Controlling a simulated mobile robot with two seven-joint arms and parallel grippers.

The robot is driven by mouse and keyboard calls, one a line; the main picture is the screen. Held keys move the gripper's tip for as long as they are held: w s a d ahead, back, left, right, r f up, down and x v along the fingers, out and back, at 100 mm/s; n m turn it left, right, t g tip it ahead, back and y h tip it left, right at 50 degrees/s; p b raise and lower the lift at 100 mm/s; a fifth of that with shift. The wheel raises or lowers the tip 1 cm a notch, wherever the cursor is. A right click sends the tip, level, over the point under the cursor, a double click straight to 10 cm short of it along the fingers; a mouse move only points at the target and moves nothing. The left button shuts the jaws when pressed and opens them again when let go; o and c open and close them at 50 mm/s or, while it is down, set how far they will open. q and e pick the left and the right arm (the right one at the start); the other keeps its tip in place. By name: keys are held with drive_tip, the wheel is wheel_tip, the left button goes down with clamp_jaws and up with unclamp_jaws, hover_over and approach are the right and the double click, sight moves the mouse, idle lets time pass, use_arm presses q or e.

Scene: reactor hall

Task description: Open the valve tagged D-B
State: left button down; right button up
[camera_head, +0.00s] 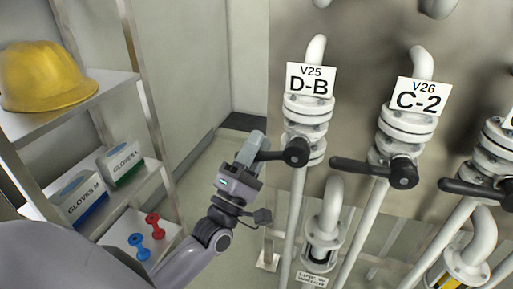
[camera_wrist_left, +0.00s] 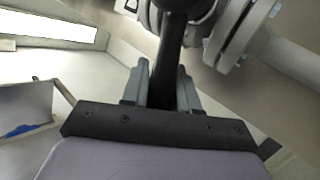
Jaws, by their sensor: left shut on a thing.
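The valve tagged D-B is a white flanged valve (camera_head: 310,118) on a vertical pipe, with a white tag reading V25 D-B (camera_head: 311,81) above it. Its black lever handle (camera_head: 294,153) points left from the hub, roughly level. My left gripper (camera_head: 256,149) is shut on the lever's outer end, left of the hub. In the left wrist view the black lever (camera_wrist_left: 168,60) runs between the two grey fingers (camera_wrist_left: 160,88). The fingers hide the lever's tip in the head view. My right gripper is not in view.
A valve tagged V26 C-2 (camera_head: 408,126) stands to the right, its black lever (camera_head: 362,167) also pointing left. Another valve (camera_head: 494,146) is at the right edge. On the left, a shelf unit (camera_head: 158,95) holds a yellow hard hat (camera_head: 45,77) and glove boxes (camera_head: 121,160).

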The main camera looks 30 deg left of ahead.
sight(262, 160)
use_arm(q)
drive_tip(key=shift+w+d+f+n+y+b, duration=0.15)
drive_tip(key=shift+f+n+y+b, duration=0.35)
drive_tip(key=shift+n+y, duration=0.65)
drive_tip(key=shift+s+d+f+n+y+b, duration=0.15)
drive_tip(key=shift+f+n+y+b, duration=0.3)
drive_tip(key=shift+n+y, duration=0.65)
drive_tip(key=shift+w+d+f+n+y+b, duration=0.1)
drive_tip(key=shift+d+f+n+y+b, duration=0.3)
drive_tip(key=shift+n+y, duration=0.7)
drive_tip(key=shift+a+f+n+h, duration=0.15)
drive_tip(key=shift+n+h, duration=0.1)
drive_tip(key=shift+n, duration=0.1)
drive_tip(key=c, duration=1)
unclamp_jaws()
drive_tip(key=shift+o, duration=0.2)
drive_tip(key=v, duration=0.7)
drive_tip(key=shift+b, duration=0.4)
